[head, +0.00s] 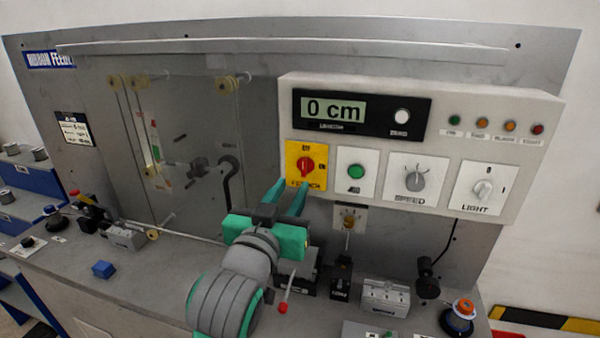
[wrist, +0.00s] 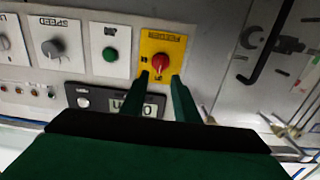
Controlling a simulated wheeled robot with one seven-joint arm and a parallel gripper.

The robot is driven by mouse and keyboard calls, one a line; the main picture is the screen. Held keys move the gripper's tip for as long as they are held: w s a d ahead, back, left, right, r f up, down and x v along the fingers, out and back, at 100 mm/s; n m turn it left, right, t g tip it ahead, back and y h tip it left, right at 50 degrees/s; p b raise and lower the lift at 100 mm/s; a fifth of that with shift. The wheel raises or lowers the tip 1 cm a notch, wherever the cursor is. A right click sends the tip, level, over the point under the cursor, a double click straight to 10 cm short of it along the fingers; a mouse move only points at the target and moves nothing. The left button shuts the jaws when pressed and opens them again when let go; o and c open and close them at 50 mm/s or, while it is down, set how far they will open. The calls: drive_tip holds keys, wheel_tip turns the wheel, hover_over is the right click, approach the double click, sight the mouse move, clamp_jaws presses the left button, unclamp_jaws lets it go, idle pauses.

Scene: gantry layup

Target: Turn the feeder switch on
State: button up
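The feeder switch is a red rotary knob (head: 306,167) on a yellow plate (head: 293,179) at the left end of the white control panel. The knob's bar stands about upright, towards the "OFF" mark at the top. It also shows in the wrist view, upside down, as a red knob (wrist: 159,63). My gripper (head: 290,190) is open, with two green fingers pointing at the panel. In the wrist view my gripper (wrist: 162,77) has its fingertips at the knob's edge, one on each side. I cannot tell whether they touch it.
Right of the switch are a green button (head: 356,172), a speed knob (head: 415,180) and a light switch (head: 483,190). A display (head: 334,109) above reads 0 cm. Below, a black fixture (head: 341,277) and a grey block (head: 386,296) stand on the bench. A crank handle (head: 229,175) is left.

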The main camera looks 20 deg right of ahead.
sight(303, 168)
drive_tip(key=x, duration=0.8)
clamp_jaws()
